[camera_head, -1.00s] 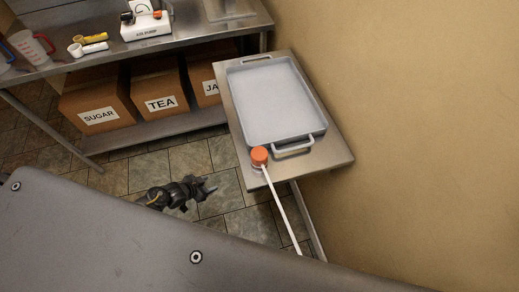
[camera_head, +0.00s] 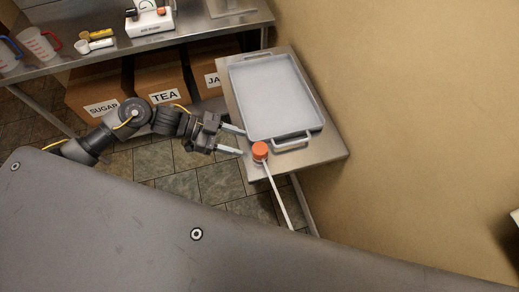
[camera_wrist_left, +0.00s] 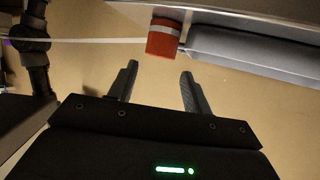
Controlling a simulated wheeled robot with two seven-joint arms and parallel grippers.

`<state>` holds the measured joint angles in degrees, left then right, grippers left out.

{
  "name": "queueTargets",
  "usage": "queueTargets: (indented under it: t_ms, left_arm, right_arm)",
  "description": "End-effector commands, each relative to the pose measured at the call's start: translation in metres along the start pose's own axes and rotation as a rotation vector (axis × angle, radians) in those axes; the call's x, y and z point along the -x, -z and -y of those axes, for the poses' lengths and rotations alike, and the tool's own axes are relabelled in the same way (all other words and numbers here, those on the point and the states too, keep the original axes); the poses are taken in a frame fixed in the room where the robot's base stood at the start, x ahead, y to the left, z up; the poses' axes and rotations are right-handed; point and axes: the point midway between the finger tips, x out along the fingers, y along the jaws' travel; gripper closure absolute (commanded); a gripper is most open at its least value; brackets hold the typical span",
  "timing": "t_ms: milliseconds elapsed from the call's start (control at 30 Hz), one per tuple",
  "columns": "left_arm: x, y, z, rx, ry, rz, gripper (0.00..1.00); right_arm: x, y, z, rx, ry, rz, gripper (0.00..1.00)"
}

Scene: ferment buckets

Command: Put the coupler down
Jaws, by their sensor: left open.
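The coupler (camera_head: 260,151) is an orange-red cap on a white hose (camera_head: 277,195). It sits at the near left part of the small steel side table (camera_head: 325,147), by the near left corner of a grey tray (camera_head: 270,95). My left gripper (camera_head: 240,142) is open and empty, just left of the coupler, its fingers pointing at it. In the left wrist view the coupler (camera_wrist_left: 163,38) shows red with a pale band, beyond the open fingertips and apart from them. My right gripper is in neither view.
The tray's handle (camera_head: 292,142) is close to the coupler's right. A steel shelf unit (camera_head: 95,58) at the back left bears measuring cups (camera_head: 38,44) and a white device (camera_head: 149,22), with labelled boxes (camera_head: 163,85) below. A tan wall (camera_head: 420,100) bounds the right.

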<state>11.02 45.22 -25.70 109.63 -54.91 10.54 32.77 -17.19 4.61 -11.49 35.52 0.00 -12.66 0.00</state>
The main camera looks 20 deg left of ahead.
Motion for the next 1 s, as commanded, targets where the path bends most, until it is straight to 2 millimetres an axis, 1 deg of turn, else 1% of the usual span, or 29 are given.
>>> queueTargets:
  t_ms: [33,167,233,367,467,600,733,833,1000]
  left_arm:
    - [-0.008,0.003,0.000,0.000,-0.001,-0.004,0.51]
    - [-0.023,0.002,0.000,0.000,0.001,-0.002,0.51]
    - [-0.027,0.001,0.000,-0.001,0.001,-0.001,0.51]
    - [-0.029,0.000,0.000,-0.001,0.002,0.000,0.51]
    - [-0.036,0.002,0.000,0.001,0.002,-0.001,0.51]
    - [-0.057,0.002,0.000,0.002,0.001,-0.002,0.51]
    - [-0.073,-0.001,0.000,0.000,0.002,-0.001,0.51]
    - [-0.080,-0.002,0.000,-0.001,0.003,0.000,0.51]
    - [-0.081,-0.003,0.000,-0.002,0.003,0.001,0.51]
  right_arm:
    - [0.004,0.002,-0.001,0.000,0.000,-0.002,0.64]
    - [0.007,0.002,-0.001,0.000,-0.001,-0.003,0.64]
    - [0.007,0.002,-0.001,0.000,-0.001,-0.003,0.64]
    - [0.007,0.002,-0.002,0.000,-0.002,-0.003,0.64]
    - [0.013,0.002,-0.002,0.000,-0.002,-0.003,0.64]
    - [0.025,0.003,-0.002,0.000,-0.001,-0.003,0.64]
    - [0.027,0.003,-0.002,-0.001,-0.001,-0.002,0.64]
    - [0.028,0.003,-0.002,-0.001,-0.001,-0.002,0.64]
    - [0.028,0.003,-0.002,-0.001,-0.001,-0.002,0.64]
